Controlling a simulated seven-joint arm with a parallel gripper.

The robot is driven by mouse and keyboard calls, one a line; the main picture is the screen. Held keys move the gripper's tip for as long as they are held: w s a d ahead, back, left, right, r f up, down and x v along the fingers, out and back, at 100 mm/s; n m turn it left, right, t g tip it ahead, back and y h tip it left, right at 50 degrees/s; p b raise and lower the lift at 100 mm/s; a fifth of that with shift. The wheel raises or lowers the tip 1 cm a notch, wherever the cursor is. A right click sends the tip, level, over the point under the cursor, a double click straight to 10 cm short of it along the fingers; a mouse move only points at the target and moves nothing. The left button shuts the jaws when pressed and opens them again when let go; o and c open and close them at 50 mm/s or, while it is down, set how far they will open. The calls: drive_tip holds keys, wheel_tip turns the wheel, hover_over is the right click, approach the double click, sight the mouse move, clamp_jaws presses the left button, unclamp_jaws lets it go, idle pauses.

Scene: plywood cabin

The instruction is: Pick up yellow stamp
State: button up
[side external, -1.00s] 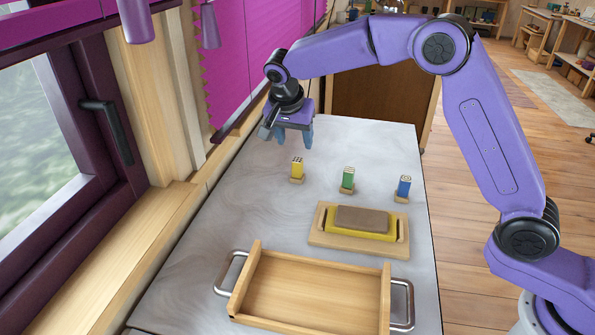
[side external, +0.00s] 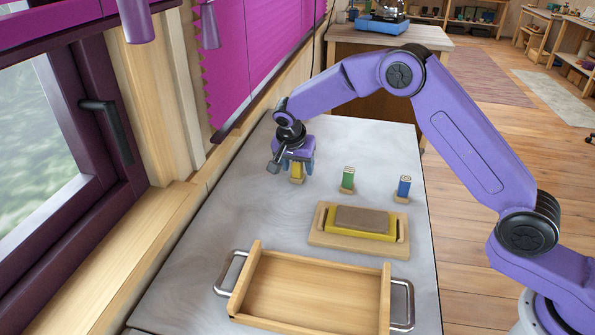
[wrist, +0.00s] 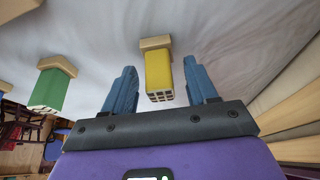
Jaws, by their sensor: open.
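The yellow stamp (side external: 297,171) stands upright on the grey table, with its wooden base under it. My gripper (side external: 297,170) is lowered over it and partly hides its top in the side view. In the wrist view, the yellow stamp (wrist: 158,74) lies between the two blue fingers of my gripper (wrist: 162,86). The fingers are open, with a gap visible on each side of the stamp.
A green stamp (side external: 347,178) and a blue stamp (side external: 403,187) stand to the right in a row. A yellow pad on a wooden holder (side external: 318,236) lies nearer, and a wooden tray with metal handles (side external: 250,283) is at the front. The window wall borders the left.

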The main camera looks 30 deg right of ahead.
drive_tip(key=shift+f, duration=0.1)
drive_tip(key=shift+c, duration=0.3)
drive_tip(key=c, duration=1)
drive_tip(key=shift+r, duration=0.55)
wheel_tip(320, 180, up, 2)
drive_tip(key=shift+r, duration=0.15)
drive_tip(key=s+d+r, duration=0.3)
drive_tip(key=s+r, duration=0.6)
drive_tip(key=s, duration=0.4)
drive_tip(key=shift+s+r, duration=0.35)
drive_tip(key=shift+d, duration=0.1)
